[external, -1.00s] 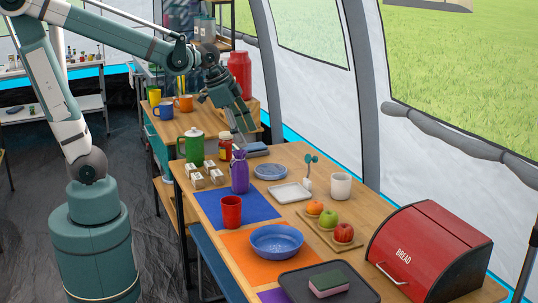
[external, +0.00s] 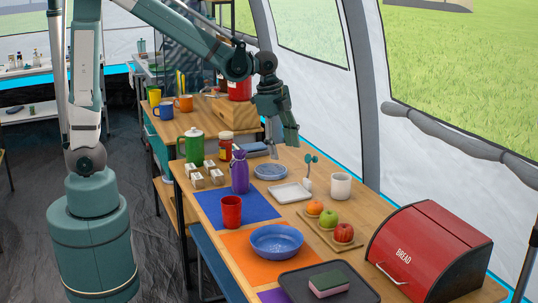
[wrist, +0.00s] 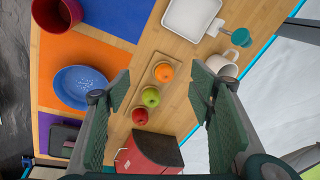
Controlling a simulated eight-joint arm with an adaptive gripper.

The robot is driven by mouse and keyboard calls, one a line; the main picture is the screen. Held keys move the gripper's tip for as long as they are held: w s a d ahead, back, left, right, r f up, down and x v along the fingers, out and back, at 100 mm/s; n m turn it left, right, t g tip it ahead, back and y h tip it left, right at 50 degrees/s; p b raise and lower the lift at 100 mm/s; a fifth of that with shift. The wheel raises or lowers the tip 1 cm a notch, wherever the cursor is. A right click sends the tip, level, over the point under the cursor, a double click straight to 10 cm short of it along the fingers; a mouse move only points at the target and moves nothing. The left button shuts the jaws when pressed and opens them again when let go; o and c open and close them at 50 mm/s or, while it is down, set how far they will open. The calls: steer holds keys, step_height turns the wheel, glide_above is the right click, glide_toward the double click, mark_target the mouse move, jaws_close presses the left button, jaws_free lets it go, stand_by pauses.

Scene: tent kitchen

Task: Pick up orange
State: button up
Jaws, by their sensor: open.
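The orange (external: 314,207) sits at the far end of a small wooden tray (external: 326,236), in a row with a green apple (external: 330,219) and a red apple (external: 343,232). In the wrist view the orange (wrist: 164,72) lies between my fingers' lines, nearest the top of the row. My gripper (external: 284,150) is open and empty. It hangs above the table's far side, over the area near the blue plate, well above and apart from the orange. In the wrist view my gripper's fingers (wrist: 163,100) frame the fruit row from both sides.
A white mug (external: 341,186) and a white square dish (external: 290,192) stand close to the orange. A blue bowl (external: 276,241) and a red bread box (external: 428,255) flank the fruit tray.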

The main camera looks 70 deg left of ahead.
steer(key=w+d+f+m+g+p, duration=0.1)
steer(key=w+d+f+m+p, duration=0.1)
steer(key=w+d+f+m, duration=0.3)
steer(key=m+g, duration=0.1)
steer(key=m, duration=0.1)
glide_above(315, 202)
steer(key=f, duration=0.4)
steer(key=f+p, duration=0.1)
steer(key=f, duration=0.3)
steer(key=shift+d, duration=0.2)
steer(key=shift+f+b, duration=0.35)
steer(key=shift+f, duration=0.95)
steer(key=shift+a+f+b, duration=0.1)
steer(key=shift+f+b, duration=0.7)
steer(key=shift+f, duration=1.8)
steer(key=shift+c, duration=0.5)
